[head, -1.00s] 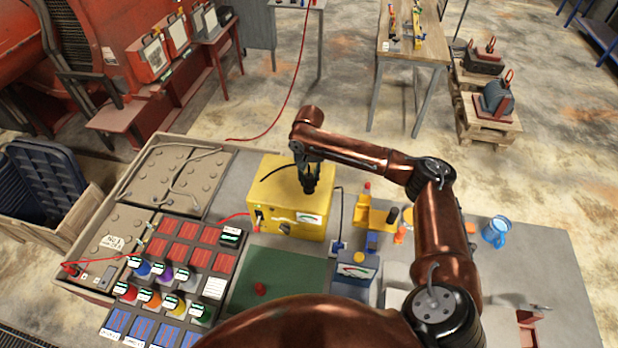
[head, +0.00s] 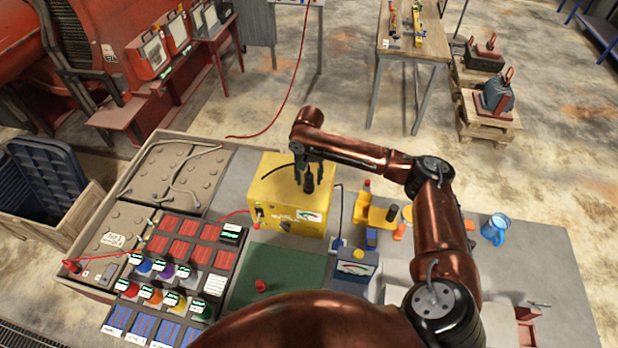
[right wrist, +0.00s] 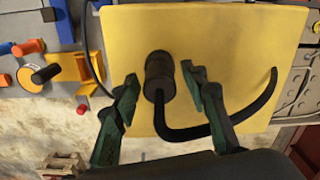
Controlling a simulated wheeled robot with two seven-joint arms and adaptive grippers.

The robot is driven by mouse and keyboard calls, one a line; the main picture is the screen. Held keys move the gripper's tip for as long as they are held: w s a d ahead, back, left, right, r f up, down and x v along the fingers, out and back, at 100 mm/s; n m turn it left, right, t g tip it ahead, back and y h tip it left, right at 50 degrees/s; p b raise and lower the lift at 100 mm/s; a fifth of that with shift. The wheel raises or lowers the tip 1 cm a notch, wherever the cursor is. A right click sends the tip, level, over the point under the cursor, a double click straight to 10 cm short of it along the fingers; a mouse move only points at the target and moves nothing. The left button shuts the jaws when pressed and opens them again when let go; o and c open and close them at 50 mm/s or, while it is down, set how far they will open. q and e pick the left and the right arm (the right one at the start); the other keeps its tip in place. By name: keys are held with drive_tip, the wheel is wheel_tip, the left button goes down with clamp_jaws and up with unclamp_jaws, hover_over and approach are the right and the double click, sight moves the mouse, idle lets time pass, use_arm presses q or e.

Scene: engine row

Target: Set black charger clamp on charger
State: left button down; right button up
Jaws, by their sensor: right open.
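The yellow charger (head: 283,215) stands on the workbench, with a dial on its front. The black charger clamp (head: 308,184) is at the charger's top, near its right side. In the right wrist view the clamp (right wrist: 159,76) appears end-on over the yellow top (right wrist: 220,60), with its black cable (right wrist: 190,134) curving away to the right. My right gripper (head: 307,176) is open above the charger. Its green fingers (right wrist: 158,80) stand on either side of the clamp, with gaps visible. Whether the clamp's base fully touches the charger is hard to tell. My left gripper is out of view.
Right of the charger are a yellow holder (head: 374,220), a grey-blue meter box (head: 355,268) and a blue mug (head: 495,229). A green mat (head: 275,278) lies in front, beside racks of coloured items. A red cable (head: 237,213) reaches the charger's left.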

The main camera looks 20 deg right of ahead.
wheel_tip(320, 180, up, 12)
drive_tip(key=b, duration=0.2)
drive_tip(key=shift+f+b, duration=0.25)
drive_tip(key=shift+b, duration=0.1)
drive_tip(key=shift+r, duration=0.4)
drive_tip(key=shift+a, duration=0.1)
